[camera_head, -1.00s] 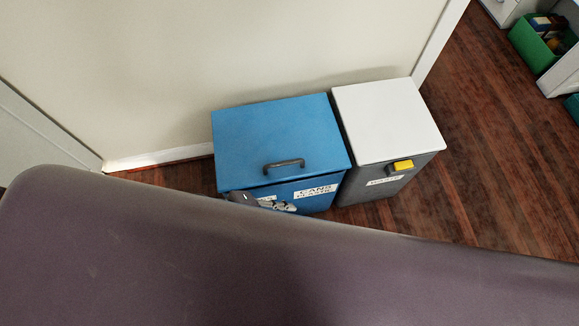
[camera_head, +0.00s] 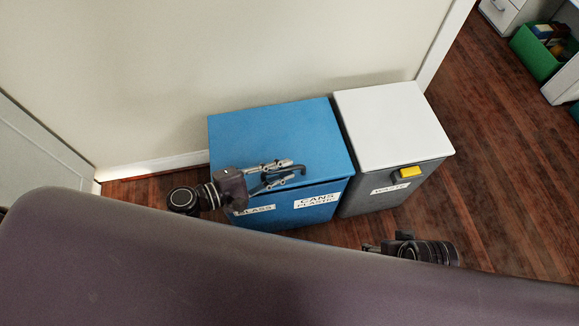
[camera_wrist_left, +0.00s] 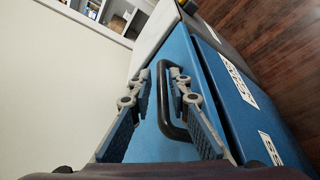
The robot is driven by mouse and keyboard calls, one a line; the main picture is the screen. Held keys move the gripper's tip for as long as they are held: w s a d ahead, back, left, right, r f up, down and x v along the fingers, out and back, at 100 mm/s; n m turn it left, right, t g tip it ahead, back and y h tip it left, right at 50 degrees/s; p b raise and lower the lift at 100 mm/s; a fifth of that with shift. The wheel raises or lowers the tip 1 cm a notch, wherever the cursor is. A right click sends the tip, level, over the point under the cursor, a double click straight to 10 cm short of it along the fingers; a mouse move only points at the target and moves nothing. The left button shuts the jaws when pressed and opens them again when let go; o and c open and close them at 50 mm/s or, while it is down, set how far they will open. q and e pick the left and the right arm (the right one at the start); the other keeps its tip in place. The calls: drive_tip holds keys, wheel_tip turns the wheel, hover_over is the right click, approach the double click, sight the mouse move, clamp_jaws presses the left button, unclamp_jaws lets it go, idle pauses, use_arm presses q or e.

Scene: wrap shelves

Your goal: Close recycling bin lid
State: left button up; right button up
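The blue recycling bin (camera_head: 330,206) stands against the wall, with glass and cans/plastic labels on its front. Its blue lid (camera_head: 270,132) lies down over the top, with a thin dark line under its front edge. The dark lid handle (camera_head: 300,170) also shows in the left wrist view (camera_wrist_left: 164,100). My left gripper (camera_head: 290,172) is open at the handle, over the lid's front part. In the left wrist view its fingers (camera_wrist_left: 163,90) lie on either side of the handle, not clamped on it. My right gripper (camera_head: 385,247) shows only partly, in front of the bins; its fingers are unclear.
A grey waste bin (camera_head: 380,200) with a white lid (camera_head: 390,122) and a yellow tab (camera_head: 411,173) stands close to the blue bin's right. A wall (camera_head: 200,60) rises behind both. Wood floor (camera_head: 500,190) is free to the right. A green crate (camera_head: 540,52) is far right.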

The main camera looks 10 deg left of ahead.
use_arm(q)
drive_tip(key=shift+x, duration=1.15)
clamp_jaws()
